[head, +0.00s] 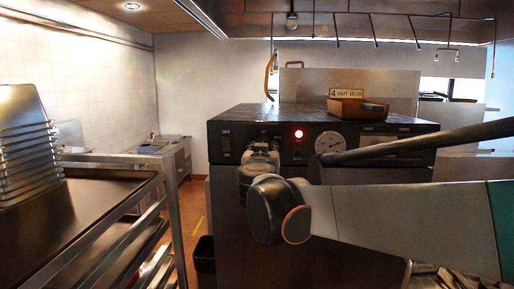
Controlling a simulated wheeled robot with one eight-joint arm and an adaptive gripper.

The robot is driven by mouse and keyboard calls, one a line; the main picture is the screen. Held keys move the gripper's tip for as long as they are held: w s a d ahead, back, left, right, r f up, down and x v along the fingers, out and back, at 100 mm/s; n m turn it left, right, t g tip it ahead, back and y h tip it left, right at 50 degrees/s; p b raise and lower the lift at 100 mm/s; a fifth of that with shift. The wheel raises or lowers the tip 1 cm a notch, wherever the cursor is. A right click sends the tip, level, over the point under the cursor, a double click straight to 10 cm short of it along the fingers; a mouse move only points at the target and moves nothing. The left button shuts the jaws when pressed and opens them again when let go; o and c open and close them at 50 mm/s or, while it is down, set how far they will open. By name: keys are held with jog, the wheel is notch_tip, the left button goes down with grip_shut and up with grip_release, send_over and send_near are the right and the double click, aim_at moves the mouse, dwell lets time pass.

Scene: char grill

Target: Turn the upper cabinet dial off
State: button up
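A dark cabinet (300,122) stands ahead with a black control panel across its upper front. The panel carries a lit red lamp (298,134), a round white-faced dial or gauge (330,143) and a switch (225,143) at the left. My arm comes in from the right and bends in front of the cabinet. Its far end, my gripper (262,157), is at the panel, left of the red lamp. It covers part of the panel there, so any control behind it is hidden. I cannot make out the fingers or whether they touch anything.
A brown tray (345,108) and a small sign (346,93) sit on the cabinet top. A metal rack (100,195) with stacked pans (28,140) stands close on the left. A strip of floor (193,200) is open between rack and cabinet. Hooks hang from overhead.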

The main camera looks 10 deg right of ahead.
jog(key=shift+s+a, duration=0.25)
jog(key=shift+s, duration=0.25)
jog(key=o, duration=0.9)
jog(key=shift+a, duration=0.1)
jog(key=v, duration=1.1)
